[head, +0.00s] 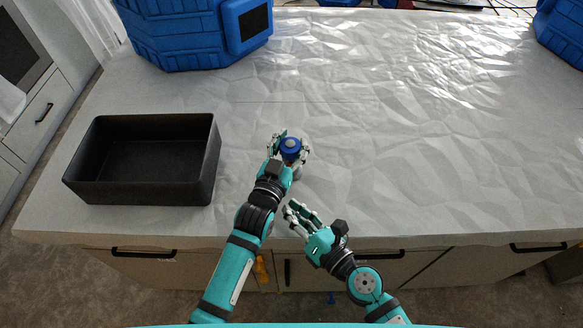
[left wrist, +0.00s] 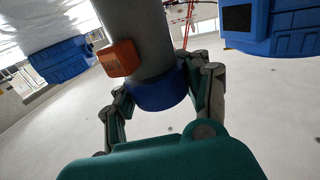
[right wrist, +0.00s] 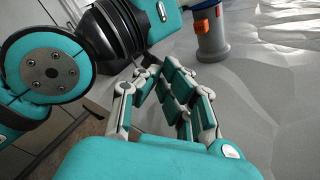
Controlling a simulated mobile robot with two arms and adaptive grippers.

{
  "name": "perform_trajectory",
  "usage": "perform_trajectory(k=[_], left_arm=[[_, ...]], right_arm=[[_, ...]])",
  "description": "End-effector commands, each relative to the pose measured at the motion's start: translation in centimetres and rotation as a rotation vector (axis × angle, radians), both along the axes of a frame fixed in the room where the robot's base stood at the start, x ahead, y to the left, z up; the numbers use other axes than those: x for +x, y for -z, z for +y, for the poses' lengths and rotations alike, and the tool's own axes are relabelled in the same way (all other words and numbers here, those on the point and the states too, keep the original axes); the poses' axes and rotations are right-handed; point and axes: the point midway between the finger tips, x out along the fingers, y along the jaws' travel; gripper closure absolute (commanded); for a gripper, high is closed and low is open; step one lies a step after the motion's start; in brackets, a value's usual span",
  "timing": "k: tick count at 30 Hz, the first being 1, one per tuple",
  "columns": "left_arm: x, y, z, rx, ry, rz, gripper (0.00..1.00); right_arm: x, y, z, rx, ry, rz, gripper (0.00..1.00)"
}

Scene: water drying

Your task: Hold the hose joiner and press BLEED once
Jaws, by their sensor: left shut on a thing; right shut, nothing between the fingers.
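The hose joiner (head: 291,148) is a grey cylinder with a blue collar, on the table near its front edge. In the left wrist view its grey body (left wrist: 140,35) carries an orange block (left wrist: 121,57); no BLEED lettering is readable. My left gripper (head: 289,144) is shut on the joiner, its fingers on either side of the blue collar (left wrist: 160,90). The joiner also shows in the right wrist view (right wrist: 212,42), partly cut off at the top. My right gripper (head: 296,212) is shut and empty, at the table's front edge, apart from the joiner and nearer to me.
An open, empty black bin (head: 140,194) stands on the table to the left. A big blue case (head: 185,35) with a black panel is at the back left, another (head: 562,30) at the back right. The crinkled table top (head: 420,130) is clear in the middle and right.

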Motion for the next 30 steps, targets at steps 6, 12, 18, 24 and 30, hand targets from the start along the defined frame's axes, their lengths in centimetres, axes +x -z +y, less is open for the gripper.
perform_trajectory(k=[6, 12, 18, 24, 30], left_arm=[[0.0, 0.1, 0.0, -0.001, 0.0, 0.001, 1.0], [0.0, 0.1, 0.0, -0.001, 0.0, 0.001, 1.0], [0.0, 0.1, 0.0, -0.001, 0.0, 0.001, 1.0], [0.0, 0.1, 0.0, 0.0, 0.0, 0.002, 1.0], [0.0, 0.1, 0.0, 0.0, 0.0, 0.002, 1.0]], right_arm=[[3.3, -0.1, 0.1, 0.002, 0.001, -0.001, 1.0], [5.5, 0.0, 0.2, 0.0, 0.001, 0.001, 1.0], [6.5, 0.0, 0.3, 0.001, 0.0, 0.002, 1.0], [6.7, 0.0, 0.2, 0.001, 0.0, 0.002, 1.0], [6.6, 0.0, 0.3, 0.001, 0.0, 0.002, 1.0]])
